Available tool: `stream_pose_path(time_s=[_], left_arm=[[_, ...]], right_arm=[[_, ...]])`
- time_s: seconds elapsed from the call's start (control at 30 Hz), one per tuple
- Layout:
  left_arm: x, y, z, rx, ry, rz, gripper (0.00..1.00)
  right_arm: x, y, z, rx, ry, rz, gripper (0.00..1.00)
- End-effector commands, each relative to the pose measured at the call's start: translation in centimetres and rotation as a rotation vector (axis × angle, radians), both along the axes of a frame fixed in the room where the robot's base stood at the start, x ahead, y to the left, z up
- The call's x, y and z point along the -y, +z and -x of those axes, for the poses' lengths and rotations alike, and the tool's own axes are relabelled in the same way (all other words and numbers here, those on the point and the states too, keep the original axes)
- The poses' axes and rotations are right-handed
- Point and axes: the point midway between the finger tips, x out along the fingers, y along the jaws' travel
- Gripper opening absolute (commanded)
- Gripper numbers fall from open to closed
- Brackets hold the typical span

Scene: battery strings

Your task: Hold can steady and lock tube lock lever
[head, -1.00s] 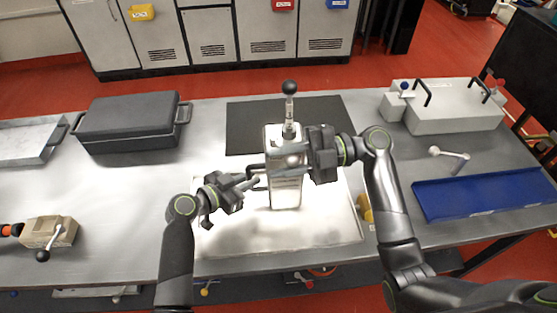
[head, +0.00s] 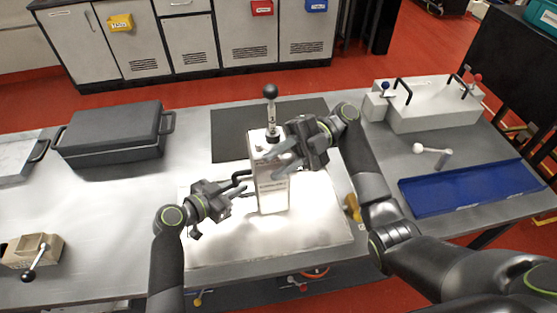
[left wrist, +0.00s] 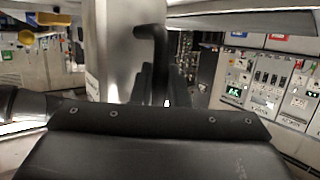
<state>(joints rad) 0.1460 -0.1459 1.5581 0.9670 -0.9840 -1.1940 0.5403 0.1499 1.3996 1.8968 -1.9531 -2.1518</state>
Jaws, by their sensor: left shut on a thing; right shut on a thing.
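A pale metal can (head: 271,197) stands upright on the bright panel in the middle of the table. A tube with a black ball knob (head: 270,91) rises from its top. My left gripper (head: 236,190) is shut on the black handle (head: 238,175) on the can's left side. The handle (left wrist: 153,60) and can (left wrist: 118,50) also show in the left wrist view. My right gripper (head: 287,162) is at the can's upper right, tilted, its fingers across the can's top front. It is shut on what seems to be the tube lock lever, which its fingers hide.
A dark case (head: 110,135) lies at the left rear. A beige block with a lever (head: 33,252) sits at the front left. A grey box with black handles (head: 430,108) and a blue tray (head: 465,188) are at the right. A dark mat (head: 228,125) lies behind the can.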

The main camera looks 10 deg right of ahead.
Motion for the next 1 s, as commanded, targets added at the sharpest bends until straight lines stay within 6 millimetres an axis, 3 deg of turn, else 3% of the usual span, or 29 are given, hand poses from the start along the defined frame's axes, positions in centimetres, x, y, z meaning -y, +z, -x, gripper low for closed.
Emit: stream_pose_path(time_s=[0.17, 0.2, 0.37, 0.73, 1.0], left_arm=[[0.0, -0.5, 0.2, -0.008, -0.002, -0.005, 0.00], [0.0, -0.5, 0.1, -0.008, -0.002, -0.005, 0.00], [0.0, -0.5, 0.1, -0.008, -0.001, -0.005, 0.00], [0.0, -0.5, 0.1, -0.007, 0.000, -0.005, 0.00], [-0.1, -0.5, 0.1, -0.006, 0.000, -0.007, 0.00]], right_arm=[[0.0, -0.2, 0.1, -0.002, 0.002, 0.000, 0.00], [0.0, -0.1, 0.1, -0.001, 0.002, 0.000, 0.31], [0.0, -0.1, 0.1, -0.002, 0.001, -0.001, 0.50], [0.0, 0.7, 0.0, 0.002, -0.001, -0.001, 0.50], [-0.1, 5.7, 0.2, 0.008, 0.001, -0.001, 0.50]])
